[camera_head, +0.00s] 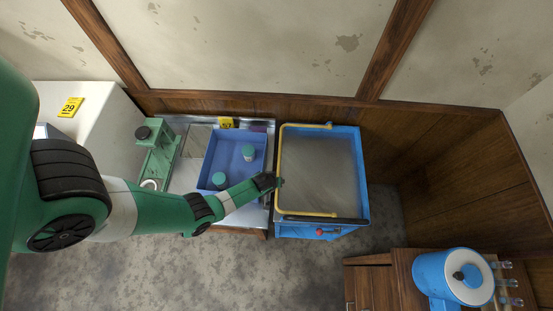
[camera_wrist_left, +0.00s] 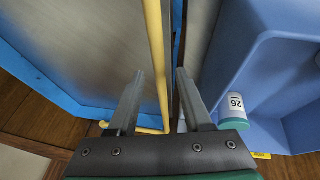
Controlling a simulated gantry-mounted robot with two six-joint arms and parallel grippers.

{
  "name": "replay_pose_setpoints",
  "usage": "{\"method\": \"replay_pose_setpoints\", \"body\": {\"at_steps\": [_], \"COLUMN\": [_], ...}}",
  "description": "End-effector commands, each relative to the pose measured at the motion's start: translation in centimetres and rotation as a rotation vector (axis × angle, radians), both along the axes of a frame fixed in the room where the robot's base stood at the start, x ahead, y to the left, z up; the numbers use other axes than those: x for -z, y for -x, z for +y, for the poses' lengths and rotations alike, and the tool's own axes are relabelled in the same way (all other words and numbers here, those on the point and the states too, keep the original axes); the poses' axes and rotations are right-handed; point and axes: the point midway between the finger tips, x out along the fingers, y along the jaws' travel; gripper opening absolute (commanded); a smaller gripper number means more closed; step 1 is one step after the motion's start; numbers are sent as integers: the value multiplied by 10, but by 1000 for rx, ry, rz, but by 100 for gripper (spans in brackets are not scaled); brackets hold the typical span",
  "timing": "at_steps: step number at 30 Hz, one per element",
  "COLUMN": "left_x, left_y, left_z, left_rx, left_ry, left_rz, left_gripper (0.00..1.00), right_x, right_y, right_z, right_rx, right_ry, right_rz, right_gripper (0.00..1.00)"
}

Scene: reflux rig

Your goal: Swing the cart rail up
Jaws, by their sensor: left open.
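The cart rail (camera_head: 279,155) is a yellow bar along the left edge of the blue cart (camera_head: 363,185), with arms running along the cart's top and bottom edges in the head view. My left gripper (camera_head: 275,182) is at the rail's long left side, near its middle. In the left wrist view the rail (camera_wrist_left: 157,50) runs lengthwise between the two open fingers (camera_wrist_left: 160,80); the fingers appear apart from it. Whether the rail lies fully between them in depth I cannot tell. My right gripper is not in view.
Left of the cart, a blue tray (camera_head: 208,152) holds green-capped jars (camera_head: 249,152) on a bench, beside a green stand (camera_head: 156,150). A wooden cabinet with a blue and white device (camera_head: 467,277) stands at lower right. Floor (camera_head: 180,270) is open in front.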

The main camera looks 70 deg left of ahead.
Motion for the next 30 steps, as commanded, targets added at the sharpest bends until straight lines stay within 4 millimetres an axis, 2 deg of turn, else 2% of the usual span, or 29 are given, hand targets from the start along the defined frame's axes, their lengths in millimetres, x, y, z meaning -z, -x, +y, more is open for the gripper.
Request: {"method": "replay_pose_setpoints", "body": {"at_steps": [2,10,18,30], "left_x": [6,5,5,5], "left_y": [-2,-3,-2,-2], "left_z": [2,2,2,2], "left_rx": [0,0,0,0], "left_ry": [-1,-1,-1,-1], "left_rz": [-1,-1,-1,-1], "left_gripper": [50,50,1,0], "right_x": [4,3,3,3], "right_y": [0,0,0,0], "right_z": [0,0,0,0], "right_rx": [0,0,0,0], "right_ry": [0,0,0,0], "right_rz": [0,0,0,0], "right_gripper": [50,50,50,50]}}
